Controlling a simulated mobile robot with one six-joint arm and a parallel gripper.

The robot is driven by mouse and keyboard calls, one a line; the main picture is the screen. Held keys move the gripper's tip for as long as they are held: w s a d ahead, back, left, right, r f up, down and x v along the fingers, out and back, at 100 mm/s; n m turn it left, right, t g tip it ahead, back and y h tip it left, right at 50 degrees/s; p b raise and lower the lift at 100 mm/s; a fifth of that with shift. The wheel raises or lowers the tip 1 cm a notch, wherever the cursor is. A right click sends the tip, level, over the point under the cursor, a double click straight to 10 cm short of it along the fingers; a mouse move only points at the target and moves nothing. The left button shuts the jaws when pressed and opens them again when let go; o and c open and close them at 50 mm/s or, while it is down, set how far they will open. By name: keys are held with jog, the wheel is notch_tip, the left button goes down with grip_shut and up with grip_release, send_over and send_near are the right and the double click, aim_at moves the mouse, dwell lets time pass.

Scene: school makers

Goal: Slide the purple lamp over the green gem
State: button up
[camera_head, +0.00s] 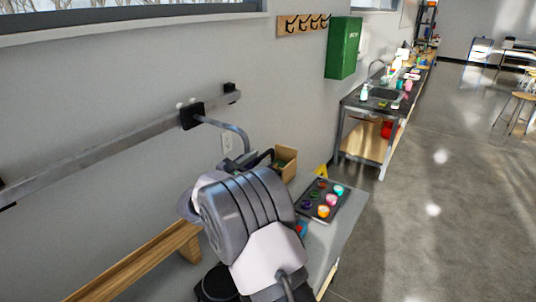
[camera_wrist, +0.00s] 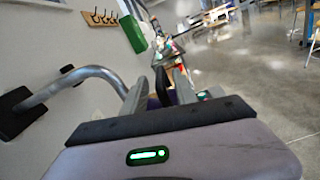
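A grey metal lamp arm (camera_wrist: 72,82) curves out from a black bracket on the wall and runs down to my gripper (camera_wrist: 162,92) in the wrist view. In the head view the lamp arm (camera_head: 226,126) hangs from a slider on a wall rail and ends by my gripper (camera_head: 262,158). A small patch of purple, perhaps the purple lamp (camera_wrist: 152,103), shows low among the fingers; the rest is hidden. Whether the fingers grip it is unclear. I cannot pick out the green gem for certain; my arm covers part of the worktop.
The wall rail (camera_head: 100,150) runs along the wall. A black tray (camera_head: 346,207) of colored pots and a cardboard box (camera_head: 286,160) are on the worktop (camera_head: 322,246) beyond my arm. A sink bench (camera_head: 352,99) and green wall cabinet (camera_head: 342,48) stand farther back.

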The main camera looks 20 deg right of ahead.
aim_at(270, 150)
jog(key=x, duration=0.5)
jog(key=shift+w+d, duration=0.2)
jog(key=shift+d, duration=0.05)
grip_shut()
dwell(1.2)
